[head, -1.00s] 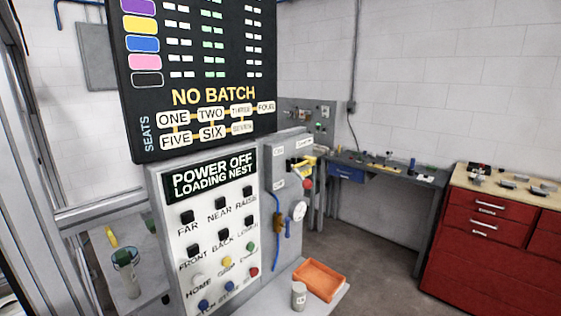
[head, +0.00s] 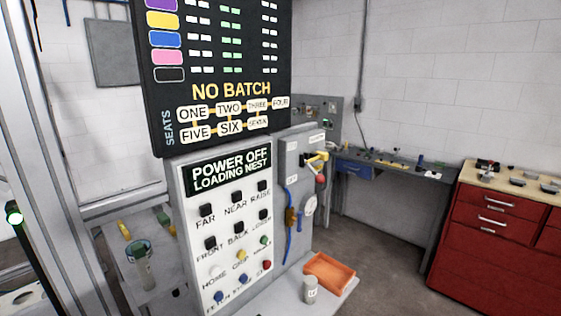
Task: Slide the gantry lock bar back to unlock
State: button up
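A grey box (head: 291,152) stands at the right side of the control panel. A yellow bar or handle (head: 316,157) sticks out from its upper right, with a red knob (head: 320,180) just below it. I cannot tell whether this yellow part is the gantry lock bar; the labels near it are too small to read. The white button panel (head: 225,215) has a display reading "POWER OFF" and "LOADING NEST". My gripper is not in view.
A black board (head: 220,110) reading "NO BATCH" rises above the panel. An orange tray (head: 330,272) and a grey cup (head: 310,290) stand on a ledge below. Grey frame posts (head: 35,130) are at left. A red cabinet (head: 490,230) stands at right; open floor lies before it.

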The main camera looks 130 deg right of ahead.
aim_at(323, 155)
jog(key=i, duration=0.45)
jog(key=z, duration=4.9)
jog(key=i, duration=0.45)
jog(key=z, duration=0.05)
jog(key=k, duration=0.45)
jog(key=z, duration=1.85)
jog(key=i, duration=0.8)
jog(key=u, duration=2.1)
